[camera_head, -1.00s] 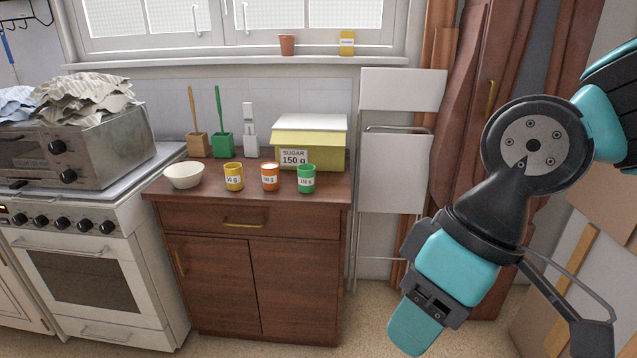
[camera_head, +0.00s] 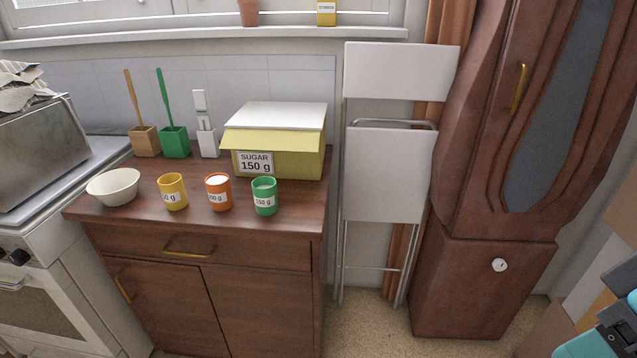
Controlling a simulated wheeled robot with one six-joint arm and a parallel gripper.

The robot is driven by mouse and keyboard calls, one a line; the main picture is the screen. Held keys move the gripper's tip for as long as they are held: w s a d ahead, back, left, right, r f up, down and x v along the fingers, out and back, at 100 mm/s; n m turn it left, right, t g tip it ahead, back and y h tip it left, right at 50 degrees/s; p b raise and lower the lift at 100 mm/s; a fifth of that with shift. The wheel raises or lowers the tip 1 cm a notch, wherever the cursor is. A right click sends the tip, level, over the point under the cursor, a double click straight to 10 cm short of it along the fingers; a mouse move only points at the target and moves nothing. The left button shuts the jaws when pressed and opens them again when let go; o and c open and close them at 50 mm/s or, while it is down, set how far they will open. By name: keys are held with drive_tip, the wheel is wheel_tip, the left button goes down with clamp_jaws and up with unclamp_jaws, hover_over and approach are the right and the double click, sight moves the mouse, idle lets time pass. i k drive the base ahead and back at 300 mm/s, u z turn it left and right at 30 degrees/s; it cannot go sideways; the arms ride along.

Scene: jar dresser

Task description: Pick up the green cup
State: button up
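The green cup (camera_head: 265,196) stands upright on the brown dresser top (camera_head: 300,208), near its front right corner. My gripper (camera_head: 590,338) shows only in part at the bottom right corner of the head view. It is far to the right of the cup and well apart from it. Its fingertips are mostly cut off by the frame edge, so whether it is open or shut cannot be seen.
An orange cup (camera_head: 218,192), a yellow cup (camera_head: 172,191) and a white bowl (camera_head: 114,187) stand left of the green cup. A yellow sugar box (camera_head: 290,152) stands behind it. A folded white chair (camera_head: 392,175) and a tall brown cabinet (camera_head: 480,290) are to the right.

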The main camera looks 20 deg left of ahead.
sight(266, 197)
drive_tip(key=i, duration=0.7)
drive_tip(key=u, duration=0.65)
drive_tip(key=i, duration=0.5)
drive_tip(key=u, duration=0.5)
